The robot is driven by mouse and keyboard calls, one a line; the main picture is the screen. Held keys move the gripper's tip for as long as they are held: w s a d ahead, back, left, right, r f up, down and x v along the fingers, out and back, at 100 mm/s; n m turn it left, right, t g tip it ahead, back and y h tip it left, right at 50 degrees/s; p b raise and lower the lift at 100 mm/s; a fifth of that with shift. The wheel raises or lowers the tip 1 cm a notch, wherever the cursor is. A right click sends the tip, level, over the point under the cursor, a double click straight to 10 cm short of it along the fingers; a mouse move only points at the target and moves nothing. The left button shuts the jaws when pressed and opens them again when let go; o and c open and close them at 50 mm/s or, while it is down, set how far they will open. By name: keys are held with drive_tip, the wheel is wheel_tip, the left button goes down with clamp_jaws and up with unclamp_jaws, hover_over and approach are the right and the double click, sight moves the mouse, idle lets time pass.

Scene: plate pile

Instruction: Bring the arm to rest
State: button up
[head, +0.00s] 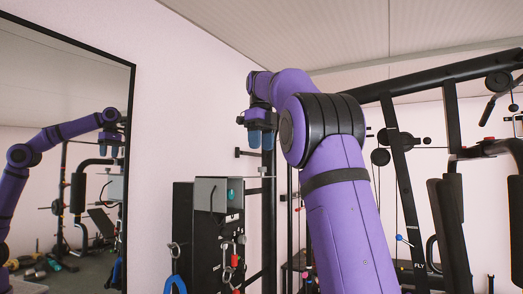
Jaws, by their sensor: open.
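My purple arm rises from the bottom of the head view and bends over to the left at the top. My gripper (261,139) hangs at the end of it, pointing down, with blue fingers. It is open and I see nothing between its fingers. It is raised in front of the wall and a black rack post, clear of the things below it. No plates from the pile can be made out clearly.
A black-framed mirror (131,170) on the left wall reflects my arm and floor items. Below my gripper stands a grey-and-black cabinet (207,226) with hanging clips and a blue strap (175,284). Black gym frames (400,185) fill the right side. Open air surrounds the gripper's left.

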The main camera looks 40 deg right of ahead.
idle(0.6)
drive_tip(key=s+a+f+n+t, duration=0.3)
drive_tip(key=s+a+f+n, duration=0.9)
drive_tip(key=n, duration=0.6)
drive_tip(key=s+a+f+n+t, duration=0.1)
drive_tip(key=s+a+f+n, duration=0.4)
drive_tip(key=f+n, duration=0.3)
drive_tip(key=s+a+f+n+t, duration=0.1)
drive_tip(key=s+a+f+n, duration=0.3)
drive_tip(key=s+f+n, duration=0.3)
wheel_tip(320, 180, down, 4)
drive_tip(key=shift+s+a+r+n, duration=0.2)
drive_tip(key=shift+s+a+n, duration=0.2)
drive_tip(key=shift+s, duration=0.4)
